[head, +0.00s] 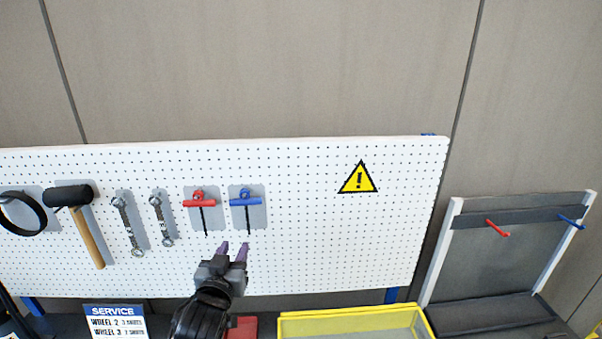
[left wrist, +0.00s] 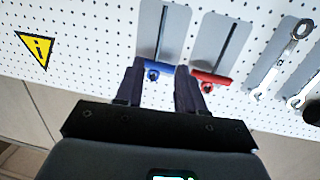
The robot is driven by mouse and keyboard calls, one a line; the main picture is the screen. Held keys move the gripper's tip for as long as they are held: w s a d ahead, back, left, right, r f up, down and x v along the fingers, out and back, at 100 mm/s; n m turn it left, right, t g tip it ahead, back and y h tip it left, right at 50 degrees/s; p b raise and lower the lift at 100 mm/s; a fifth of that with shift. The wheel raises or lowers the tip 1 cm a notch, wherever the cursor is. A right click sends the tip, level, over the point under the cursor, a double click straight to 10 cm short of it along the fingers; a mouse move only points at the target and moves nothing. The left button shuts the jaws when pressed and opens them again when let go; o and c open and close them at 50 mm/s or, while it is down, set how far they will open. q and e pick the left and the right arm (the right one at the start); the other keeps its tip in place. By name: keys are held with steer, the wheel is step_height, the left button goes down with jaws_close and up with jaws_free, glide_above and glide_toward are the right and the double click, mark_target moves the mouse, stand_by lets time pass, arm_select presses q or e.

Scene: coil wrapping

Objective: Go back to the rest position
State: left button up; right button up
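My left gripper (head: 233,249) is in front of the pegboard, just below the red and blue T-handle tools in the head view. Its two dark fingers are apart with nothing seen held between them. In the left wrist view, turned upside down, the fingers (left wrist: 160,75) point at the board, and the blue T-handle tool (left wrist: 160,70) shows between their tips. The red T-handle tool (left wrist: 212,78) is beside the right finger there. Both tools hang on grey plates; they show in the head view as blue (head: 246,202) and red (head: 199,203). My right gripper is not in view.
The white pegboard (head: 320,235) also holds a hammer (head: 88,230), two wrenches (head: 127,225) and a black ring (head: 22,212). A yellow-rimmed tray (head: 350,314) stands below. A rack (head: 500,258) with red and blue pegs stands at right.

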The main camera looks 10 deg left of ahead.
arm_select(q)
steer(key=s+d+f+n+g+h+p, duration=0.1)
steer(key=s+f+g+p, duration=0.15)
steer(key=s+f, duration=0.7)
steer(key=s+d+f+g+p, duration=0.2)
steer(key=s+f+g, duration=0.3)
steer(key=f, duration=0.7)
steer(key=s+a+m+g+p, duration=0.1)
steer(key=s+m+g, duration=0.1)
steer(key=s, duration=1)
steer(key=s+a+f+m+g, duration=0.1)
steer(key=s+g, duration=0.3)
steer(key=s, duration=0.8)
steer(key=shift+a+m+p, duration=0.3)
steer(key=shift+m+p, duration=0.05)
steer(key=shift+m, duration=0.05)
steer(key=shift+w+f, duration=0.1)
